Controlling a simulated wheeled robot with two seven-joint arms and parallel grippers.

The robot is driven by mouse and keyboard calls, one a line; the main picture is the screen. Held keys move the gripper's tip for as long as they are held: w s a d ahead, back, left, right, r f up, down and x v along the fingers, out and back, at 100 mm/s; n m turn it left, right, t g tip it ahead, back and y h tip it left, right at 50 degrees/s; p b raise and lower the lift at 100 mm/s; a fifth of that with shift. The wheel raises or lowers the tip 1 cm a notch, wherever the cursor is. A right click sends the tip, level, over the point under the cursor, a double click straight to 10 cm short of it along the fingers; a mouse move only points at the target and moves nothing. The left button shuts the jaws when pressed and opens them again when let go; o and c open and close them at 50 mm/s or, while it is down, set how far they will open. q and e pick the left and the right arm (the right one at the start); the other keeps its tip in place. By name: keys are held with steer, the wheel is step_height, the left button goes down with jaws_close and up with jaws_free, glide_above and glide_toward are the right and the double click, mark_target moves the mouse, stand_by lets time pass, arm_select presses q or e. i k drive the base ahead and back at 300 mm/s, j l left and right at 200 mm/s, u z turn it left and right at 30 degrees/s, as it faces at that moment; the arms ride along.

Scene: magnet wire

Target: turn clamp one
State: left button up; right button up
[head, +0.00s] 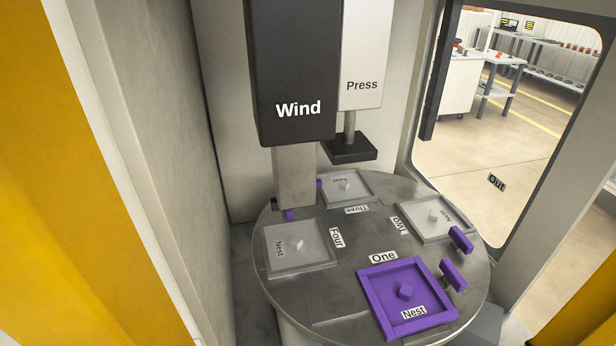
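The round grey turntable (335,290) carries several square nests with printed labels. Nest one is the purple tray (372,290) at the front right, beside the label One (383,257), with a small purple block at its middle. A purple clamp (453,274) stands at the table's right edge beside nest one. A second purple clamp (461,239) stands just behind it, beside nest two (436,220). I cannot tell from this view how far either clamp is turned. Neither of my grippers shows in the head view.
The black Wind unit (297,75) hangs over the back left of the turntable, its grey column reaching down near the table. The Press (350,148) hangs behind it. Nest four (299,247) is at left, nest three (346,187) at back. An opening (500,130) lies at right.

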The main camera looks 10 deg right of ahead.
mark_target(452, 278)
steer(key=k+j+z, duration=0.1)
steer(key=z, duration=1.25)
